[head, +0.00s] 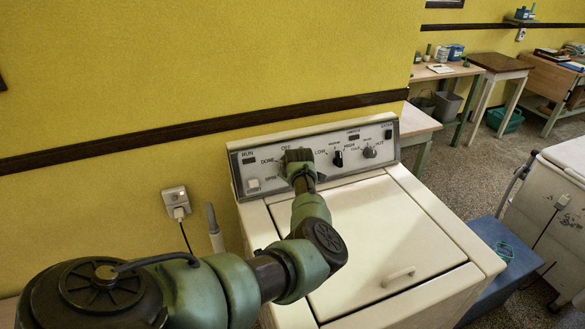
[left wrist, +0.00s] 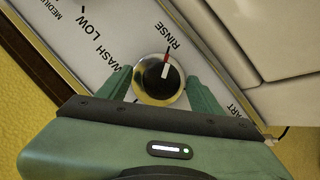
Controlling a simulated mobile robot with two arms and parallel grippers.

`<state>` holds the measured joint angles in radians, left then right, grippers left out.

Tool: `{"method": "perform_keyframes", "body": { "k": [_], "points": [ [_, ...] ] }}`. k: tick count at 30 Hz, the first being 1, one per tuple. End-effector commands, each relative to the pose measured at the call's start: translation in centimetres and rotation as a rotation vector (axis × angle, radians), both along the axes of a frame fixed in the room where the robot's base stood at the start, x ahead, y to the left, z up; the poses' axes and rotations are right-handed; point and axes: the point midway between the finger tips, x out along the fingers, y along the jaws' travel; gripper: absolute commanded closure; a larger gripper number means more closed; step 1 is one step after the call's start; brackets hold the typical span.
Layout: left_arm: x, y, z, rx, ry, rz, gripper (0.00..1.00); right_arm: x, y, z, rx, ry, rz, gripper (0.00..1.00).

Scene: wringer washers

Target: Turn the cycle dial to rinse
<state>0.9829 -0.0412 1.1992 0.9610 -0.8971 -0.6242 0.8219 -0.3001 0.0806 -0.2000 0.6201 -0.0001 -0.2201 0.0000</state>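The cycle dial (left wrist: 160,82) is a round knob with a shiny rim and a dark centre, in the middle of the left wrist view. Its white pointer is roughly in line with the red mark at the RINSE label (left wrist: 175,42). The two fingers of my left gripper (left wrist: 160,88) stand on opposite sides of the dial, close against its rim. In the head view my left gripper (head: 299,158) is at the left part of the washer's control panel (head: 265,159) and hides the dial there. My right gripper is not in view.
The washer (head: 400,235) has a closed lid with a white handle (head: 398,276). Another knob (head: 338,158) and the temperature knob (head: 369,152) are right of my gripper. A wall outlet (head: 176,200) with a plugged cord is at left. A blue box (head: 490,232) stands right of the washer.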

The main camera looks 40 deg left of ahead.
Motion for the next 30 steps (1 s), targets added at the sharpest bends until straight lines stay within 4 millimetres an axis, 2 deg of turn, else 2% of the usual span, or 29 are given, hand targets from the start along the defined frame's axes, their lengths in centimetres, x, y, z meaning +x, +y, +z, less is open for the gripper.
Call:
{"method": "perform_keyframes", "body": {
  "k": [8, 21, 30],
  "points": [
    [-0.4, -0.5, 0.4, 0.001, 0.001, 0.002, 0.34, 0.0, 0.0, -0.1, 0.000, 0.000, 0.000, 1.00],
    [-3.2, -3.6, 4.0, 0.001, -0.001, 0.001, 0.34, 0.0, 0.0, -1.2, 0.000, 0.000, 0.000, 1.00],
    [-3.9, -4.3, 5.0, -0.001, 0.001, 0.000, 0.34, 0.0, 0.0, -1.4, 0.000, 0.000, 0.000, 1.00]
  ]
}}
